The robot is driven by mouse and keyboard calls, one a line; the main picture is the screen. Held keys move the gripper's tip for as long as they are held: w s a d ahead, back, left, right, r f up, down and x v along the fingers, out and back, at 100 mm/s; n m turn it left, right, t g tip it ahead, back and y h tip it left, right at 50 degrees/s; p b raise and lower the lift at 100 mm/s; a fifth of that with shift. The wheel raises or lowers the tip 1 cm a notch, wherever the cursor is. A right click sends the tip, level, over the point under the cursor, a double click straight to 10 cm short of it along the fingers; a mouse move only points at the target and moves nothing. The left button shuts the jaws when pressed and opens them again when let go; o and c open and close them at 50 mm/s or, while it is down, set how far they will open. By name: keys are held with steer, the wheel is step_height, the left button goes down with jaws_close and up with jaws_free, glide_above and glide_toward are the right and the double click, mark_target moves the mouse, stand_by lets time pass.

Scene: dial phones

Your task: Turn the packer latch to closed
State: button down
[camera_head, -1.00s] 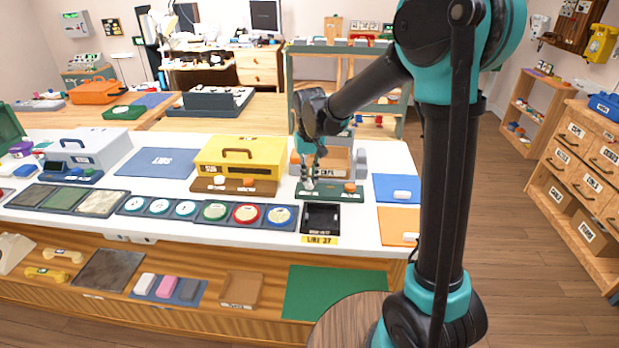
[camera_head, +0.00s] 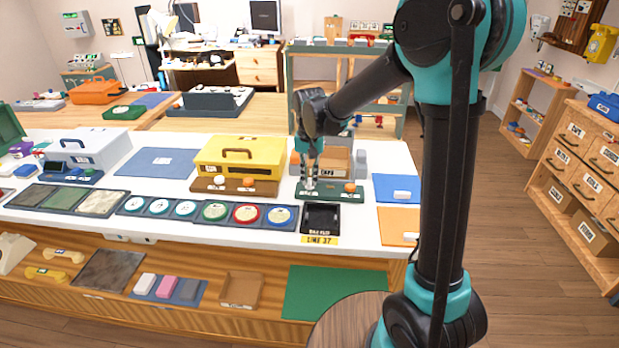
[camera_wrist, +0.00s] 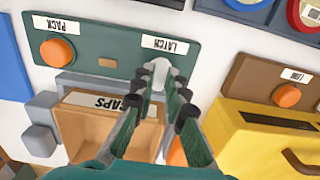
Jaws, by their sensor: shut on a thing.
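The green packer panel (camera_head: 330,192) lies on the white counter beneath my gripper (camera_head: 311,184). In the wrist view the panel (camera_wrist: 108,45) appears upside down, with labels reading PACK and LATCH. The white latch knob (camera_wrist: 160,68) is beside the LATCH label. My gripper (camera_wrist: 160,90) has its fingertips shut on this knob, one on each side, and they partly cover it. The exact angle of the knob is hard to tell. An orange knob (camera_wrist: 57,52) is at the PACK end, apart from the fingers.
A CAPS box (camera_wrist: 85,125) and grey blocks (camera_wrist: 38,138) stand close behind the panel. A yellow box (camera_head: 240,152) with a brown panel is to its left. A black tray (camera_head: 321,217) lies in front. Blue (camera_head: 390,184) and orange (camera_head: 395,222) mats lie right.

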mark_target(310, 181)
steer(key=c, duration=1.5)
jaws_free()
steer(key=shift+c, duration=0.2)
step_height(310, 181, up, 12)
